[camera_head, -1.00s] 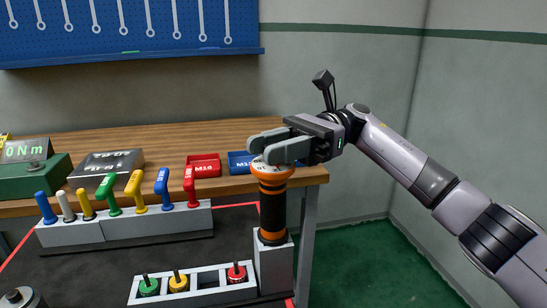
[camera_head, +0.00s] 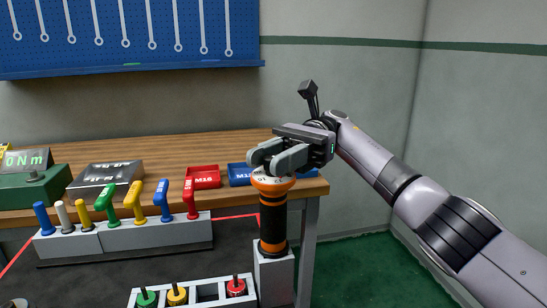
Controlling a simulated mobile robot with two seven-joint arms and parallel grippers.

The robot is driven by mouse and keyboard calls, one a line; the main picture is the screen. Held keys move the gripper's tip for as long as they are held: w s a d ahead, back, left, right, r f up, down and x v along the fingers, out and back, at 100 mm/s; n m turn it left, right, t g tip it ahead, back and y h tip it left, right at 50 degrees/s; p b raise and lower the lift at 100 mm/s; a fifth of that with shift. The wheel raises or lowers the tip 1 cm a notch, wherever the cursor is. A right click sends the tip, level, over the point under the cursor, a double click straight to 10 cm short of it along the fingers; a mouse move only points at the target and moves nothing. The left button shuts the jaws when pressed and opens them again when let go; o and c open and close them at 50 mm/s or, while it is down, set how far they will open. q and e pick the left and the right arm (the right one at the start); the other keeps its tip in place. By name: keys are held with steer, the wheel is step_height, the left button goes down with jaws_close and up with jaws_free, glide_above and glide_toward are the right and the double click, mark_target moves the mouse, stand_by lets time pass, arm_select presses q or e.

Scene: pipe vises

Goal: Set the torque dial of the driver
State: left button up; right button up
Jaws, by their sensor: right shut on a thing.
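The driver (camera_head: 273,222) stands upright in a grey block holder (camera_head: 273,272) at the bench's right end. It has a black body with orange bands. Its torque dial (camera_head: 272,184) is the orange ring with a pale marked top. My right gripper (camera_head: 270,163) is at the top of the driver, with its grey fingers closed at the dial; they hide part of the dial's top, so the setting cannot be read. My left gripper is not in view.
A rack (camera_head: 125,238) of several coloured handles stands left of the driver. A tray (camera_head: 208,290) with coloured knobs is in front. Red (camera_head: 205,178) and blue (camera_head: 239,174) bins sit behind on the wooden bench. A green torque display box (camera_head: 35,185) is at far left.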

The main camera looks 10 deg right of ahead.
stand_by(0.3)
steer(key=o, duration=0.9)
steer(key=shift+o, duration=0.2)
step_height(320, 180, up, 10)
steer(key=p, duration=0.2)
steer(key=shift+p, duration=0.3)
arm_select(q)
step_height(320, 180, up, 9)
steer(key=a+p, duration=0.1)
steer(key=p, duration=0.8)
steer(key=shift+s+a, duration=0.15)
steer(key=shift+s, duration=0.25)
arm_select(e)
step_height(320, 180, up, 10)
